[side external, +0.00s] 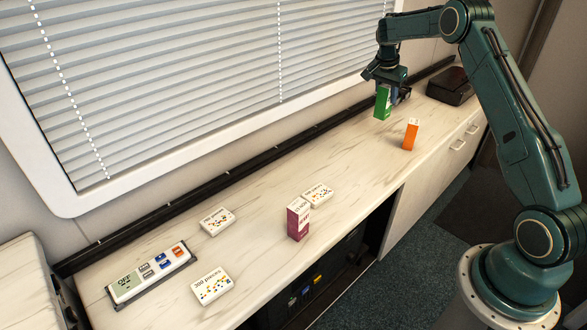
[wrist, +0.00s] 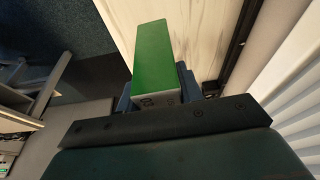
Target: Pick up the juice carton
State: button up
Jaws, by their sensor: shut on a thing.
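My gripper (side external: 392,86) is shut on a green carton (side external: 382,103) and holds it above the right part of the counter. In the wrist view the green carton (wrist: 154,58) sits between the two fingers, its long green face showing and a white end with small print towards the camera. An orange carton (side external: 410,134) stands upright on the counter, below and to the right of the held one. A purple carton (side external: 298,218) stands upright near the counter's front edge. I cannot read which carton is labelled juice.
A panel with buttons (side external: 150,272) lies at the left. A dark case (side external: 450,86) sits at the far right. A window with blinds (side external: 180,80) runs behind.

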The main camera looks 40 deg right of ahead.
jog(key=shift+r, duration=1.7)
jog(key=shift+w, duration=0.1)
jog(key=w+a+n+t+y, duration=0.1)
jog(key=w+a+n, duration=0.4)
jog(key=a, duration=0.7)
jog(key=w+a+n+t+y, duration=0.1)
jog(key=w+a+n, duration=0.2)
jog(key=a+n, duration=0.65)
jog(key=w+a+n+t+y, duration=0.1)
jog(key=w+a+n, duration=0.25)
jog(key=a, duration=1.15)
notch_tip(320, 180, down, 16)
jog(key=shift+w+r+m, duration=0.25)
jog(key=shift+w+m, duration=0.05)
jog(key=shift+w, duration=0.15)
jog(key=shift+f, duration=0.1)
jog(key=shift+f, duration=2)
jog(key=shift+f, duration=0.1)
